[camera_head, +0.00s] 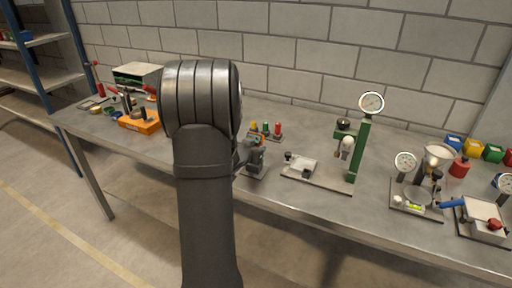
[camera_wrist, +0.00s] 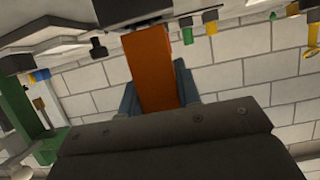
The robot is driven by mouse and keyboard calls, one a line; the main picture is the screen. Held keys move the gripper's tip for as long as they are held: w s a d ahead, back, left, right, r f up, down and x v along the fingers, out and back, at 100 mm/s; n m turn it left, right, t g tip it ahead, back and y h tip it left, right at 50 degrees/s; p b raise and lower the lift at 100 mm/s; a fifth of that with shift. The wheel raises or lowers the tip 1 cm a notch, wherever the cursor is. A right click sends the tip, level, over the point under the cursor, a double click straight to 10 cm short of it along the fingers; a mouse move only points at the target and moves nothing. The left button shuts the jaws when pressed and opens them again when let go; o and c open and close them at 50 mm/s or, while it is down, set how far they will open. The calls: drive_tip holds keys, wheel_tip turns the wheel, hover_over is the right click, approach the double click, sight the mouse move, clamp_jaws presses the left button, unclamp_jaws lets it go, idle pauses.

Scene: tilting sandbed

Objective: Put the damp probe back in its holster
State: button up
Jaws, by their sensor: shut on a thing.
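In the wrist view an orange block-shaped body (camera_wrist: 152,65), which I take to be the damp probe, sits between the two blue-grey fingers of my gripper (camera_wrist: 158,92). The gripper is shut on it. Its far end meets or passes in front of a dark piece (camera_wrist: 125,10) at the top edge; I cannot tell whether they touch. In the head view my arm covers much of the middle, and my gripper (camera_head: 254,156) shows only partly at its right, low over the bench. I cannot make out the holster for certain in either view.
A small rack with red, green and yellow tops (camera_head: 277,129) stands just behind my gripper. To the right is a green gauge stand (camera_head: 361,150) with a plate. Further right are a funnel (camera_head: 437,157) and coloured bins. An orange tray (camera_head: 139,123) lies left.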

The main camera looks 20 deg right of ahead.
drive_tip(key=shift+f, duration=0.25)
drive_tip(key=o, duration=1)
drive_tip(key=shift+a, duration=0.1)
drive_tip(key=v, duration=1.7)
drive_tip(key=shift+s+r, duration=0.1)
drive_tip(key=x, duration=1.7)
